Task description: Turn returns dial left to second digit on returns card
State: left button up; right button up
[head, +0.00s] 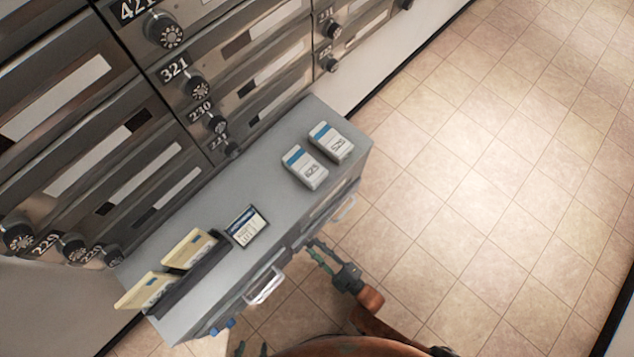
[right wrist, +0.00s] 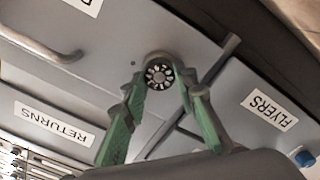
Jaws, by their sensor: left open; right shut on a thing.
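The dial (right wrist: 158,75) is a round dark knob with a pale, petal-like face on the grey cabinet front, between the RETURNS label (right wrist: 55,123) and the FLYERS label (right wrist: 270,111). My right gripper (right wrist: 163,82) is shut on it, one green finger at each side. In the head view my right gripper (head: 312,246) is at the cabinet's front, and the dial is hidden there. A small dark-framed card (head: 246,228) with a blue header lies on the cabinet top; its text is too small to read. My left gripper (head: 252,349) is open and empty at the bottom edge, partly cut off.
The grey cabinet (head: 255,180) carries two white stacks (head: 305,168) and a dark holder (head: 190,280) with cream envelopes (head: 190,248). Handles (head: 265,287) and blue knobs (head: 222,327) stick out of its front. Numbered mailboxes (head: 80,120) stand behind. Floor (head: 470,180) at right is clear.

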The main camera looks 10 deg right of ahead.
jog(key=shift+f+n, duration=0.1)
jog(key=shift+n, duration=2.2)
jog(key=o, duration=1.1)
jog(key=shift+o, duration=0.2)
jog(key=v, duration=0.7)
jog(key=shift+s, duration=0.2)
jog(key=shift+d, duration=0.15)
